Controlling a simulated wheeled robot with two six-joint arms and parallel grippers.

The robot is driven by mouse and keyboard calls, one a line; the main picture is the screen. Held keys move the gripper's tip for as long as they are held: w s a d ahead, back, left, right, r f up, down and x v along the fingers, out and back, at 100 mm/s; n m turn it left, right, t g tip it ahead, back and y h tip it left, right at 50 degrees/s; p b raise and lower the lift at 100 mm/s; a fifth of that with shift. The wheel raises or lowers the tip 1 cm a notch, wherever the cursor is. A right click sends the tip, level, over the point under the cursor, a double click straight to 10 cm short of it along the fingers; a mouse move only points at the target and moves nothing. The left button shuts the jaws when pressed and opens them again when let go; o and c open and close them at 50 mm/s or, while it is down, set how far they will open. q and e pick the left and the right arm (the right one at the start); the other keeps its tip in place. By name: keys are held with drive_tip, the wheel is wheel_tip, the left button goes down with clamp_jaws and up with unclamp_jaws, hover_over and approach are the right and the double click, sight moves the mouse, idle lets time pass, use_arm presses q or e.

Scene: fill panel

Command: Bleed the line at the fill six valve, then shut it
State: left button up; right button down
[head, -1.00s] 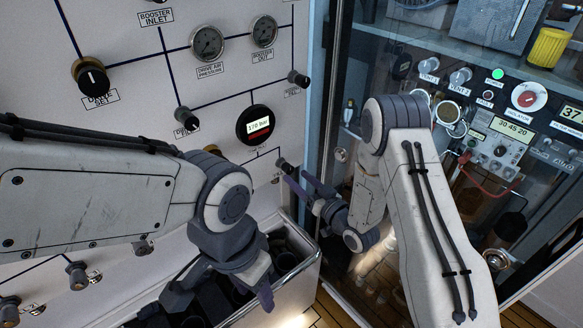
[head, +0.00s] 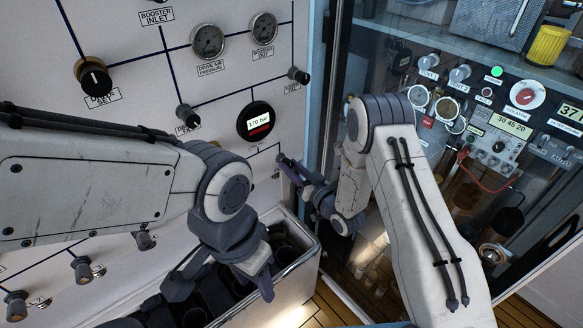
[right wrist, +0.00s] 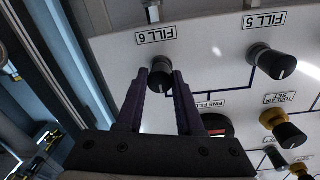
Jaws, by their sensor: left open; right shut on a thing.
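The fill six valve is a dark round knob (right wrist: 161,73) beside the FILL 6 label (right wrist: 156,34) in the right wrist view, which shows the panel upside down. My right gripper (right wrist: 164,82) is shut on this knob, one purple finger on each side. In the head view my right gripper (head: 284,166) is at the panel below the round digital gauge (head: 258,123), and the knob is mostly hidden by the fingers. The gauge seems to read about 170 bar; its digits are small. My left gripper (head: 222,284) is open and empty over the bin.
A grey bin (head: 300,262) with dark cylindrical holders stands below the panel. Beside FILL 6 are the fill 5 knob (right wrist: 272,61) and the tool air knob (right wrist: 289,134). A glass-fronted cabinet (head: 345,70) with instruments stands right of the panel.

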drive_tip(key=m+b, duration=1)
drive_tip(key=b, duration=0.7)
drive_tip(key=m+b, duration=1.1)
drive_tip(key=b, duration=0.6)
drive_tip(key=m+g+y+b, duration=0.1)
drive_tip(key=m+b, duration=1)
drive_tip(key=b, duration=0.6)
drive_tip(key=shift+f+b, duration=0.25)
drive_tip(key=shift+b, duration=0.15)
drive_tip(key=shift+r+n+b, duration=0.15)
drive_tip(key=shift+n+b, duration=1.2)
drive_tip(key=shift+n, duration=0.55)
